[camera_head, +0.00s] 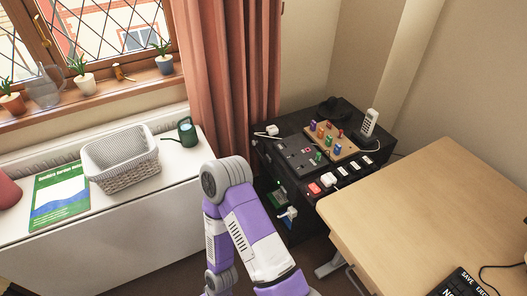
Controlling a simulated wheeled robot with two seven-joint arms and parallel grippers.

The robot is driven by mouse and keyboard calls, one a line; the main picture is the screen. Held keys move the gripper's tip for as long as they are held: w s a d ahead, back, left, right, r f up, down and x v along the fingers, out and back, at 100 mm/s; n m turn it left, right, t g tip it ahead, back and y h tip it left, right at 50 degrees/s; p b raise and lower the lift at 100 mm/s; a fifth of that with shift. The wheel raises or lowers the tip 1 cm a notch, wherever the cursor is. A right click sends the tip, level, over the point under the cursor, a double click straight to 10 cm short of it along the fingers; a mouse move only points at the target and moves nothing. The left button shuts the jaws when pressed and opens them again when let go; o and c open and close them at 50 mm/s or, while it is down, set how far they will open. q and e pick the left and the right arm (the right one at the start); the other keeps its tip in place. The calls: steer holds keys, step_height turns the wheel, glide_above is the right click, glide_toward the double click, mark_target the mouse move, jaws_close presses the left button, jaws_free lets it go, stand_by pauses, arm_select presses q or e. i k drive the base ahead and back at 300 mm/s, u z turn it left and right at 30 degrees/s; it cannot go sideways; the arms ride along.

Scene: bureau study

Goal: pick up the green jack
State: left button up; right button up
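Small coloured jacks stand on and around a wooden board (345,153) on the dark cabinet by the wall. A small green piece (328,141) stands on the board among purple, orange, blue and red ones. Another small green piece (318,156) sits at the board's near left edge, by a black panel (296,153). They are too small to tell which is the green jack. A purple and white arm of mine rises from the bottom middle, its bend left of the cabinet. Neither gripper shows in the head view.
A white phone handset (369,122) stands right of the board. White plugs and a red one (314,188) lie along the cabinet's front. A light wooden desk (430,200) is at right, mostly bare. A white basket (121,160) and green watering can (187,132) are on the left ledge.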

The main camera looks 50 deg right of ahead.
mark_target(318, 157)
steer(key=u, duration=0.15)
steer(key=k, duration=1)
steer(key=z, duration=1.15)
steer(key=i, duration=1)
steer(key=u, duration=0.05)
